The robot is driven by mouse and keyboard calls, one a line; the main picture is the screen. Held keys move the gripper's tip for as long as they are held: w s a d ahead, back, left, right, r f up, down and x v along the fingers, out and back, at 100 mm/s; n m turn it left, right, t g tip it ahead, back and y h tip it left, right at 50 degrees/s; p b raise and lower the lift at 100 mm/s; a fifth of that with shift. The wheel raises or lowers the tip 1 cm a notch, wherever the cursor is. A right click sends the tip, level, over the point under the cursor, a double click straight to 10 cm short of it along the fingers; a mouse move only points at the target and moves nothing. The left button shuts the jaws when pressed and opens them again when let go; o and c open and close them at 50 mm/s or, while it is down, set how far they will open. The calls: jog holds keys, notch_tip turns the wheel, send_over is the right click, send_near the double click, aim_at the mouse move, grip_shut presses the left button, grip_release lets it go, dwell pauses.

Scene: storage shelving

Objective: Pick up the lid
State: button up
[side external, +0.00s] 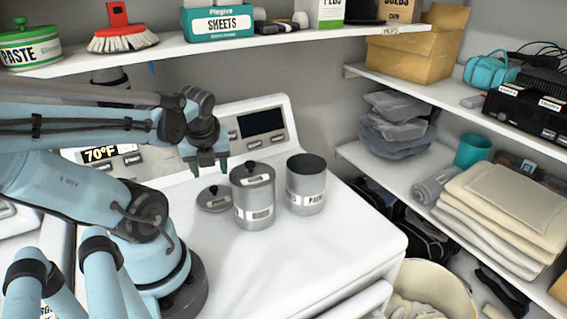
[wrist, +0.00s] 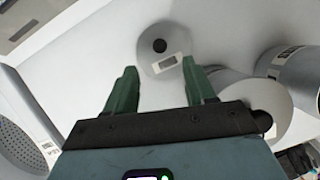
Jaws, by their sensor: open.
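The loose grey lid (side external: 214,199) lies flat on the white machine top, with its dark knob up and a small label. My gripper (side external: 207,163) is open and empty above the lid, pointing down. In the wrist view the lid (wrist: 163,67) shows just beyond and between the green fingertips of my gripper (wrist: 160,75). A gap to the lid shows in the side view. A grey canister (side external: 254,205) with its own lid on stands just right of the loose lid. An open grey canister (side external: 306,190) without a lid stands further right.
In the wrist view the lidded canister (wrist: 235,92) is close beside the right finger. The washer's control panel (side external: 262,124) rises behind. A shelf (side external: 200,46) with boxes and a brush runs overhead. The machine top (side external: 300,245) in front is clear.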

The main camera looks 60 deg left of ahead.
aim_at(213, 187)
jog(key=shift+x, duration=1.6)
jog(key=shift+f, duration=0.1)
jog(key=shift+x, duration=2.45)
grip_shut()
